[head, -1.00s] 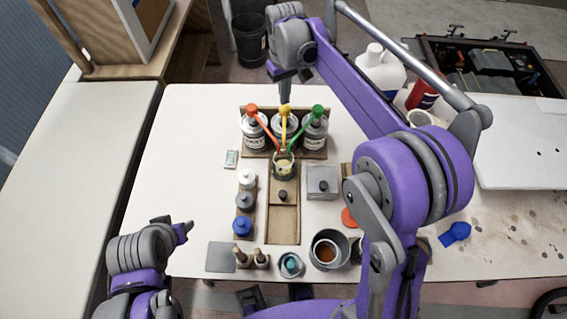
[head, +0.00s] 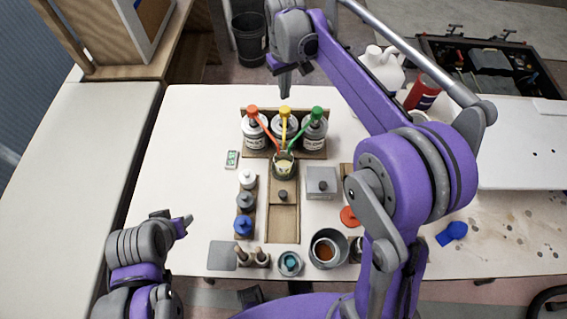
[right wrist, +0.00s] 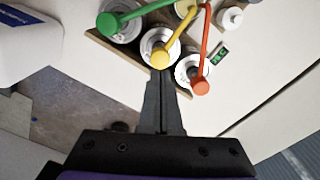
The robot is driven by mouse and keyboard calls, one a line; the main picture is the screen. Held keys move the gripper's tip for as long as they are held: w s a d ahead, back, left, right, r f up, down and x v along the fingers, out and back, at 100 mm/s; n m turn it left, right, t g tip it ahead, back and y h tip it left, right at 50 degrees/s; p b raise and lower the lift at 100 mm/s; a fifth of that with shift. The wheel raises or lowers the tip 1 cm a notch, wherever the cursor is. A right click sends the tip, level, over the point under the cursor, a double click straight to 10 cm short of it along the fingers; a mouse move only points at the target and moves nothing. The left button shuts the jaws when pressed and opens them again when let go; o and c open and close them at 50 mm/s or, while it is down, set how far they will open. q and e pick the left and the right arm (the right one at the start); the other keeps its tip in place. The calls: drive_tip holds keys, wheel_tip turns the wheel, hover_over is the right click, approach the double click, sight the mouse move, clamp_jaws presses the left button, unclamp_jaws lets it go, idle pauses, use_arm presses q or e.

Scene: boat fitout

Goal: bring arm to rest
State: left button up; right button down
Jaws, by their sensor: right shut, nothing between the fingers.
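My right arm reaches in from the right over the white table (head: 190,130). Its right gripper (head: 284,94) hangs at the far edge, behind the three pump bottles, shut and empty. In the right wrist view the right gripper (right wrist: 162,100) has its fingers together, pointing toward the bottles, with nothing between them. My left gripper (head: 186,224) is over the table's left front part; its fingers are too small to judge.
Three bottles with red (head: 252,110), yellow (head: 284,112) and green (head: 318,112) pumps stand in a wooden rack. A small cup (head: 284,171) sits before them. A white jug (head: 378,70) and red bottle (head: 424,92) stand at right. The table's left side is clear.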

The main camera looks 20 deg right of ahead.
drive_tip(key=shift+s, duration=0.1)
idle(0.3)
drive_tip(key=shift+s+d+r, duration=0.1)
drive_tip(key=shift+s+r, duration=0.05)
drive_tip(key=shift+s, duration=0.3)
drive_tip(key=s+d+f+m+t, duration=0.1)
drive_tip(key=s+f+t, duration=0.1)
drive_tip(key=s, duration=1)
drive_tip(key=s+d+f+m+t, duration=0.1)
drive_tip(key=s+f+t, duration=0.2)
drive_tip(key=s, duration=1)
wheel_tip(320, 180, down, 2)
drive_tip(key=shift+s+d+f+m+t, duration=0.1)
drive_tip(key=shift+s+d+m+t, duration=0.2)
drive_tip(key=shift+d+m, duration=0.1)
